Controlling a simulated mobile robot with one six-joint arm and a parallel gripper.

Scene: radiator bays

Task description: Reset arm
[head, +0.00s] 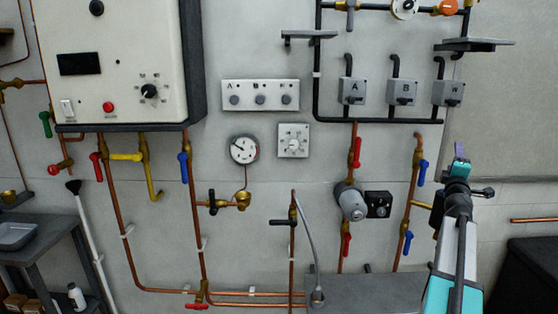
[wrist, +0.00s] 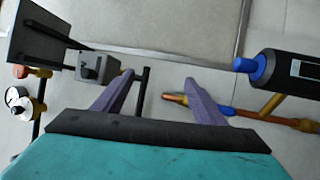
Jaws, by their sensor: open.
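My gripper (head: 459,150) is raised at the right of the head view, in front of the wall, with my teal arm below it. In the wrist view its two purple fingers (wrist: 159,80) stand apart with nothing between them. Behind and between the fingers are bare wall and the end of a copper pipe (wrist: 178,98). I cannot tell how far the fingertips are from the wall.
A boiler (head: 120,65) hangs at the upper left. Switch boxes (head: 352,91) and small shelves (head: 477,45) are left of and above my gripper. A pump (head: 350,201) and blue-handled valves (head: 422,172) are to its left. Wall right of it is mostly clear.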

